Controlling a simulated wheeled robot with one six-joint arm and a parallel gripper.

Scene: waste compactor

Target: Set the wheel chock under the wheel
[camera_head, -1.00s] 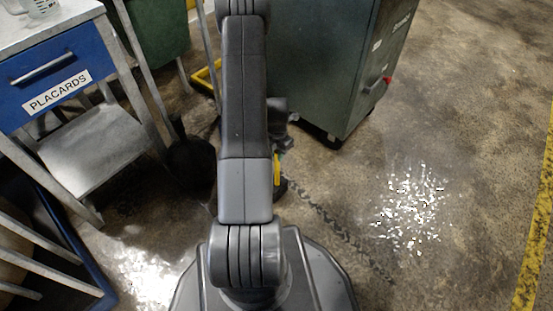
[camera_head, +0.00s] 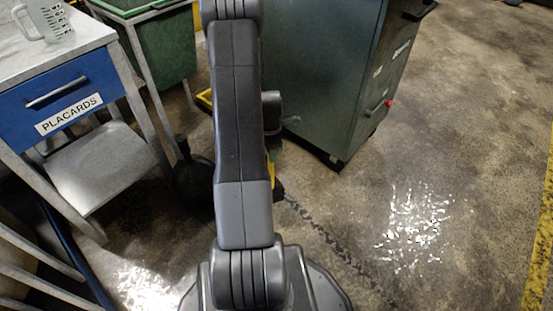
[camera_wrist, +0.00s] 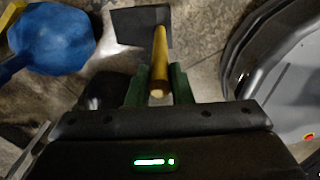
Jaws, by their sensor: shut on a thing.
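In the wrist view my gripper (camera_wrist: 159,82) is shut on a round yellow-brown handle (camera_wrist: 160,52), one green finger on each side. A dark, flat-faced block (camera_wrist: 141,24) shows at the handle's far end; it looks like the wheel chock, though its full shape is unclear. In the head view my arm hides most of the gripper; a small yellow piece (camera_head: 272,174) shows beside the arm, low over the floor. A dark caster (camera_head: 334,163) shows under the near corner of the green-grey cabinet (camera_head: 318,80). I cannot tell which wheel the task means.
A table with a blue PLACARDS drawer (camera_head: 62,95) stands at left, a green bin (camera_head: 166,48) behind it. A dark round object (camera_head: 194,184) sits left of my arm. A blue rounded object (camera_wrist: 52,38) is left of my gripper. Floor at right is open, with shiny flecks (camera_head: 415,222).

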